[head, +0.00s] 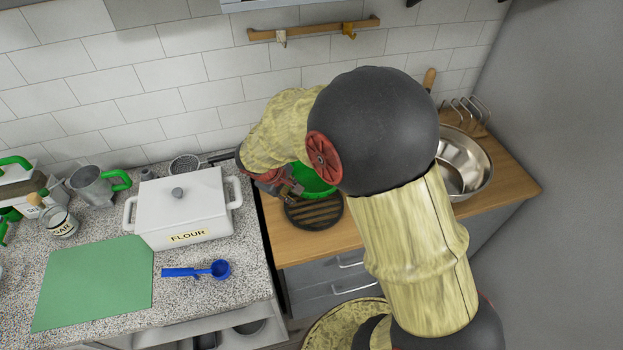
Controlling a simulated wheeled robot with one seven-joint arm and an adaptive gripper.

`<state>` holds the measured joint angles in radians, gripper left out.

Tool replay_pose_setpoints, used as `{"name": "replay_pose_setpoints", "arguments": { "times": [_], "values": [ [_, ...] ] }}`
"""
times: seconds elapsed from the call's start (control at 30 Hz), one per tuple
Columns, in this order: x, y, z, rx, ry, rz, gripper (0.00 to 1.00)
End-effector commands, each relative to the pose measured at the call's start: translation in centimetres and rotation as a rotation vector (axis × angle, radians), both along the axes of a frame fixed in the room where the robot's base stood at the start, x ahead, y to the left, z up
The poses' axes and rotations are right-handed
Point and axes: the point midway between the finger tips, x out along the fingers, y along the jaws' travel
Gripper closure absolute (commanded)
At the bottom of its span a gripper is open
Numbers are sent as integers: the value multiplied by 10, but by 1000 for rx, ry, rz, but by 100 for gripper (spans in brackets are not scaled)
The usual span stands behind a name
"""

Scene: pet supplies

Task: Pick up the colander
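A green bowl-shaped thing (317,180), which looks like the colander, is on the wooden counter in the middle. My arm hides much of it, and I cannot see its holes clearly. My gripper (289,192) is at its left side, above the dark slatted round mat (315,212). The fingers are small and partly hidden, so I cannot tell whether they touch the green thing or are open or shut.
A steel bowl (474,160) stands on the wooden counter (515,188) at right.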

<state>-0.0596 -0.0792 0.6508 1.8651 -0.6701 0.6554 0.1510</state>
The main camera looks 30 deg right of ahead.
Motion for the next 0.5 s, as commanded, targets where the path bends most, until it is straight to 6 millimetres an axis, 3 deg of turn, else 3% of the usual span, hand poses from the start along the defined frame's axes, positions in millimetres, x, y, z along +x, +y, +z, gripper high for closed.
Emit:
{"name": "replay_pose_setpoints", "arguments": {
  "times": [0.33,0.5],
  "values": [
    [6,-21,-39,0,3,-1,76],
    [8,-23,-44,0,0,-1,76]
  ]
}}
